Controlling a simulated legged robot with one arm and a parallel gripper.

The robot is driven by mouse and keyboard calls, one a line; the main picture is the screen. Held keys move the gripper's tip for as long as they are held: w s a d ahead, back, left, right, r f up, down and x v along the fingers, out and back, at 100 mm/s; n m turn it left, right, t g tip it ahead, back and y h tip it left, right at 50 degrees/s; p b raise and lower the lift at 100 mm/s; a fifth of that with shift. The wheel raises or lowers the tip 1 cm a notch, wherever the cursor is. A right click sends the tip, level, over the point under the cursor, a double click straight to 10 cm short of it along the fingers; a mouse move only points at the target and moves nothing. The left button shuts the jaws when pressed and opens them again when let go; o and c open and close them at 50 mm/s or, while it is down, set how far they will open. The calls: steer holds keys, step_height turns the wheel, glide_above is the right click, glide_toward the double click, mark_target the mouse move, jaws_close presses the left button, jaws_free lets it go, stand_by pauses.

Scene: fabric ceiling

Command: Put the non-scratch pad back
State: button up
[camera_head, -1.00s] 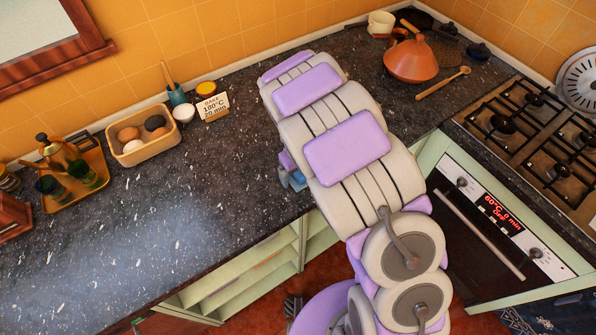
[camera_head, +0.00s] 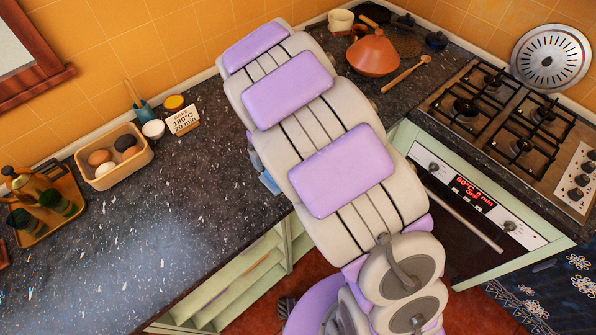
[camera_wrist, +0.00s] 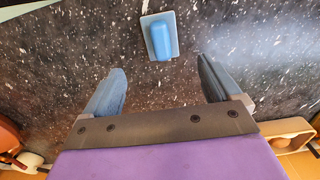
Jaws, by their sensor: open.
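The non-scratch pad (camera_wrist: 160,36) is a blue block with a flat, paler blue base, lying on the dark speckled counter in the wrist view. My gripper (camera_wrist: 162,76) is open and empty, with its two grey-blue fingers spread apart. The pad is just beyond the fingertips, roughly centred between them in the picture, with a gap. In the head view my arm hides the gripper. A small light-blue patch (camera_head: 269,183) shows beside the arm near the counter's front edge; I cannot tell whether it is the pad or a finger.
The dark counter (camera_head: 180,220) is clear left of my arm. An egg tray (camera_head: 115,158), a recipe card (camera_head: 185,121) and a brass tray (camera_head: 75,202) stand along the wall. A terracotta tagine (camera_head: 373,55), wooden spoon (camera_head: 406,74) and gas hob (camera_head: 515,115) are to the right.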

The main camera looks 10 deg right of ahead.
steer(key=s+d+r+m, duration=0.4)
steer(key=s+d+r, duration=0.65)
steer(key=s, duration=0.35)
steer(key=s+d+r+m+g, duration=0.1)
steer(key=s, duration=0.8)
steer(key=s+d+r+m, duration=0.1)
steer(key=s+d+r, duration=0.1)
steer(key=s, duration=0.7)
steer(key=shift+d+m+g, duration=0.25)
steer(key=shift+m+g, duration=0.15)
steer(key=shift+f, duration=0.1)
steer(key=shift+f+b, duration=0.15)
steer(key=shift+b, duration=0.15)
